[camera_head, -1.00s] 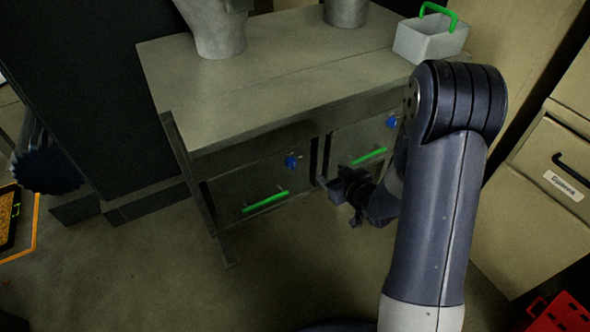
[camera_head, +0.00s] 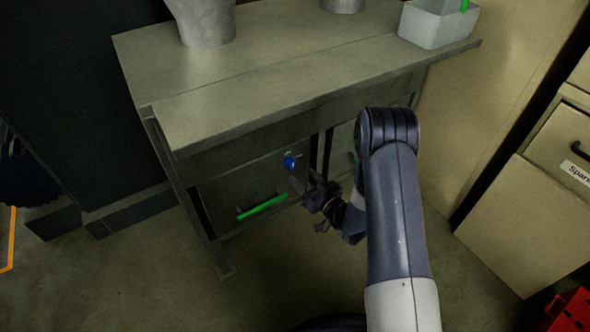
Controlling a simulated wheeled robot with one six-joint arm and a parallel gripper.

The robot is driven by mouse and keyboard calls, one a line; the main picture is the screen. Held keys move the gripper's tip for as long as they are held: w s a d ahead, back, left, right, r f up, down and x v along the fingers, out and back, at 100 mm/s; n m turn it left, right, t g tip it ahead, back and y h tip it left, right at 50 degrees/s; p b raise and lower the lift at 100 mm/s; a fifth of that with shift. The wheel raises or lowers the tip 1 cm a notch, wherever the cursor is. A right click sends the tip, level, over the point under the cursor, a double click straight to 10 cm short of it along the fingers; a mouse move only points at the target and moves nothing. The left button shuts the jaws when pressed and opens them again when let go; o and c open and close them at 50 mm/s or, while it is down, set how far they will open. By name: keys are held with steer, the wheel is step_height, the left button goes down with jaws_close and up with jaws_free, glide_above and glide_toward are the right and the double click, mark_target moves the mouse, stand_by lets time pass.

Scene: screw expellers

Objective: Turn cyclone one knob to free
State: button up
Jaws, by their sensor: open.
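A blue knob (camera_head: 289,162) sits on the upper front of the left cabinet door (camera_head: 235,190), above a green bar handle (camera_head: 262,207). No readable label shows which cyclone it belongs to. My gripper (camera_head: 304,182) is open and empty, just below and right of this knob. It appears apart from the knob, though the depth between them is hard to tell. The right door's blue knob is hidden behind my arm, and only a sliver of its green handle (camera_head: 355,157) shows.
The grey bench top (camera_head: 270,85) overhangs the doors. A grey cone-shaped vessel (camera_head: 207,22) and a light box (camera_head: 437,25) with a green handle stand on it. A beige drawer cabinet (camera_head: 530,215) and a red crate (camera_head: 574,315) are at right. Floor in front is clear.

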mark_target(293, 167)
steer(key=shift+x, duration=2.7)
steer(key=shift+c, duration=0.6)
jaws_close()
